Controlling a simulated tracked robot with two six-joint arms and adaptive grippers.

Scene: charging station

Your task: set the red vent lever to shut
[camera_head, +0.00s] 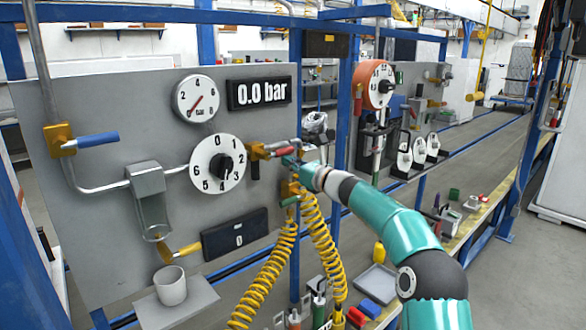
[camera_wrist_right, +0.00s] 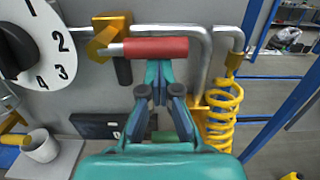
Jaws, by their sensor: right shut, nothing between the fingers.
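The red vent lever (camera_wrist_right: 155,48) lies horizontal, pointing right from its brass valve body (camera_wrist_right: 110,38) on the pipe. In the head view it shows as a small red handle (camera_head: 283,151), right of the brass valve (camera_head: 257,151). My right gripper (camera_wrist_right: 159,80) is shut and empty. Its fingertips are just below the lever in the wrist view; whether they touch it I cannot tell. In the head view my right gripper (camera_head: 291,163) is at the lever's right end. My left gripper is not in view.
A numbered dial (camera_head: 217,163) and a gauge (camera_head: 200,98) are on the grey panel, with a display reading 0.0 bar (camera_head: 259,92). A blue lever (camera_head: 97,140) is at left. Yellow coiled hoses (camera_head: 270,275) hang below my gripper. A white cup (camera_head: 170,286) stands on a shelf.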

